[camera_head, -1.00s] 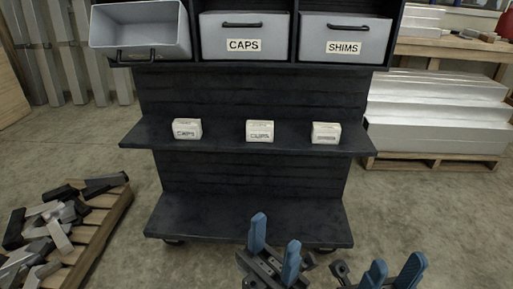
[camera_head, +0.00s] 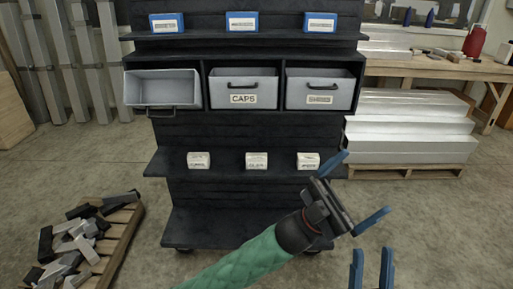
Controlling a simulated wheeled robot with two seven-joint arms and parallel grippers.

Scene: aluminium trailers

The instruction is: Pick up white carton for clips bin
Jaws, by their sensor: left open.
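Three white cartons stand on the dark lower shelf: a left one (camera_head: 198,160), a middle one (camera_head: 257,161) and a right one (camera_head: 308,161). Their labels are too small to read surely. Above them, the left grey bin (camera_head: 160,88) is tipped open and looks empty, its label out of sight. My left gripper (camera_head: 363,187) is open and empty, in front of and to the right of the right carton. My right gripper (camera_head: 372,256) is open and empty at the bottom edge, its lower part cut off.
Grey bins labelled CAPS (camera_head: 243,87) and, less clearly, SHIMS (camera_head: 319,88) sit beside the open bin. Blue-and-white boxes (camera_head: 242,22) stand on the top shelf. A pallet of metal offcuts (camera_head: 115,225) lies left. Stacked aluminium (camera_head: 405,125) and a workbench (camera_head: 420,68) are right.

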